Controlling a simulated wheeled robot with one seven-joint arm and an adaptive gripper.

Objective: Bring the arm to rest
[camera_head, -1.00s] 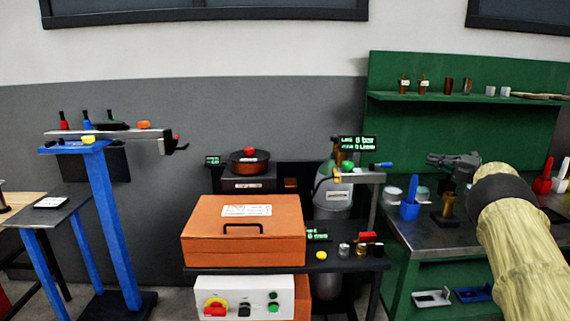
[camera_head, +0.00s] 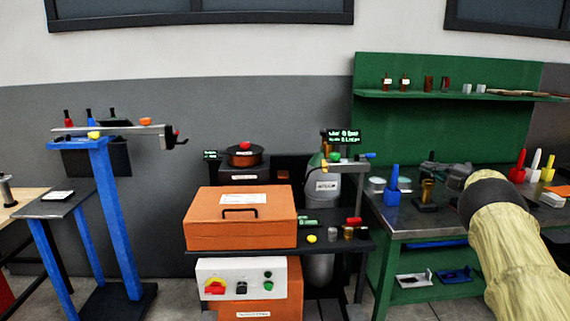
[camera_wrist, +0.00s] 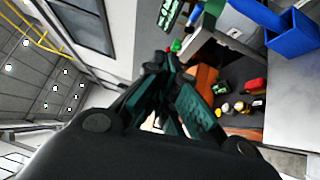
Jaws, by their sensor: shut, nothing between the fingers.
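My arm comes in from the right in the head view, in a pale yellow sleeve with a black cuff. My gripper (camera_head: 440,172) is dark grey and sits in front of the green workbench (camera_head: 420,215), over its grey top in the picture. It is partly hidden behind the cuff. In the wrist view the dark fingers of my gripper (camera_wrist: 158,75) come together at the middle, shut with nothing between them.
An orange case (camera_head: 242,225) stands left of the bench above a white control box (camera_head: 240,278). A blue stand (camera_head: 115,210) is at the left. A blue holder (camera_head: 392,185), a brass cylinder (camera_head: 427,190) and red holder (camera_head: 518,170) stand on the bench.

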